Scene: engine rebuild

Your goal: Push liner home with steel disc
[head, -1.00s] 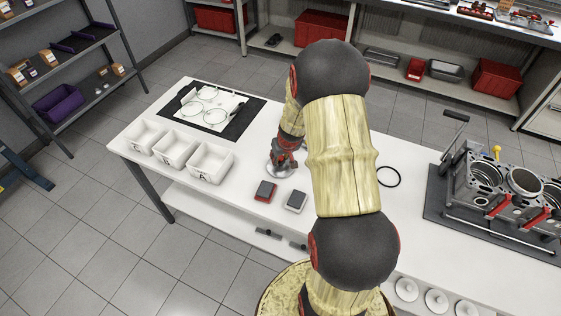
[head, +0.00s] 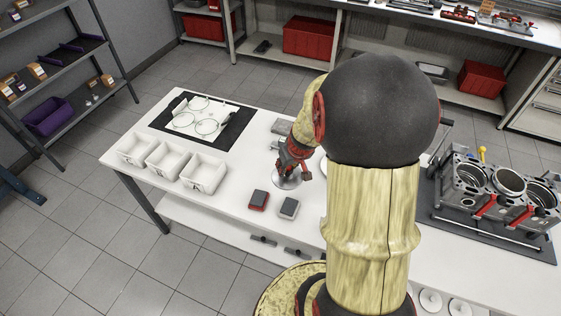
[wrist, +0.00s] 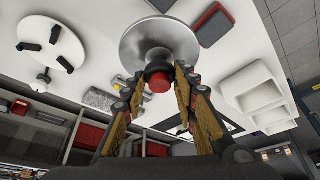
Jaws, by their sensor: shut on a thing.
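The steel disc (wrist: 157,42) is a round, shiny plate with a red and black knob (wrist: 159,78) in the wrist view. My gripper (wrist: 158,82) has its fingers closed around the knob. In the head view the disc (head: 287,182) is below my gripper (head: 288,168), over the white table; any gap beneath it is hard to tell. The engine block (head: 468,178) is at the right, away from the disc. A bright cylinder liner (head: 510,182) shows in its middle bore with its rim up; how deep it sits is unclear.
Red-black (head: 259,200) and grey (head: 289,208) blocks lie near the front edge. White bins (head: 203,176) and a black mat (head: 163,122) are at the left. A white round piece with black pads (wrist: 30,32) shows in the wrist view. My arm hides the table between disc and block.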

